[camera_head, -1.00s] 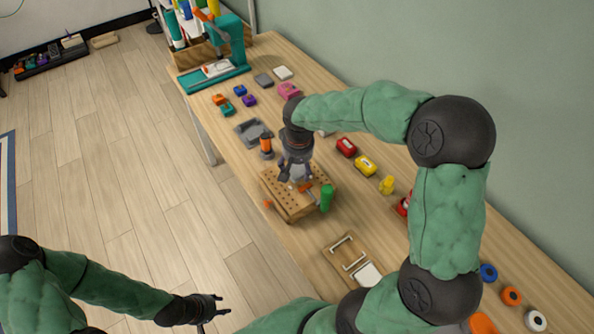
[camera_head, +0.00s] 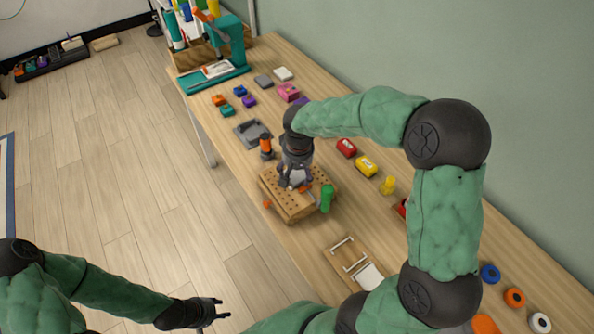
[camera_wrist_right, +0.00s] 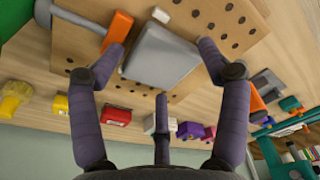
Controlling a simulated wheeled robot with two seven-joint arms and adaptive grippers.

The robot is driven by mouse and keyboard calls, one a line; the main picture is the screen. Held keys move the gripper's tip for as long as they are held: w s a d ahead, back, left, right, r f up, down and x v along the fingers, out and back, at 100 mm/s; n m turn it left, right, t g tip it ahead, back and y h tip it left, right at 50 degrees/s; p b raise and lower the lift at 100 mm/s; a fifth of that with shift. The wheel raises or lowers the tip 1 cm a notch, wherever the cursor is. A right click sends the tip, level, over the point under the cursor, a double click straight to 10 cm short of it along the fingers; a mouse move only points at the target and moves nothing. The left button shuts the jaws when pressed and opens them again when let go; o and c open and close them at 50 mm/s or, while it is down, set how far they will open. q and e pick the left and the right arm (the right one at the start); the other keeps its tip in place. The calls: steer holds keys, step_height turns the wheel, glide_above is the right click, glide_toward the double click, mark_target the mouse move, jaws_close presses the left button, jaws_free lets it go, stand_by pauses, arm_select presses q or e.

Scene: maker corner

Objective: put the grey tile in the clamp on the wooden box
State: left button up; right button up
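The grey tile (camera_wrist_right: 160,58) is between the fingers of my right gripper (camera_wrist_right: 163,47), which looks closed on its sides. In the head view that gripper (camera_head: 296,183) points down over the perforated wooden box (camera_head: 285,205), and the tile is mostly hidden there. The clamp on the box shows an orange jaw (camera_wrist_right: 118,28) and a grey bar (camera_wrist_right: 78,18) in the wrist view, left of the tile. I cannot tell whether the tile touches the clamp or the box. My left gripper (camera_head: 225,306) is open and empty, off the table at lower left.
A green cylinder (camera_head: 327,198) stands close to the clamp. An orange-topped thing (camera_head: 266,147) and a grey tray (camera_head: 253,133) lie beyond the box. Red (camera_head: 346,147) and yellow (camera_head: 366,167) blocks are to the right. A framed wooden board (camera_head: 348,258) lies nearer.

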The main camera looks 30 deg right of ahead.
mark_target(298, 179)
steer(key=shift+o, duration=0.4)
steer(key=shift+f, duration=0.3)
steer(key=shift+s+r, duration=0.1)
steer(key=shift+r, duration=0.25)
step_height(298, 179, up, 13)
steer(key=s+p, duration=0.1)
steer(key=p, duration=0.4)
steer(key=shift+a+f, duration=0.15)
steer(key=shift+a, duration=0.1)
steer(key=shift+s, duration=0.15)
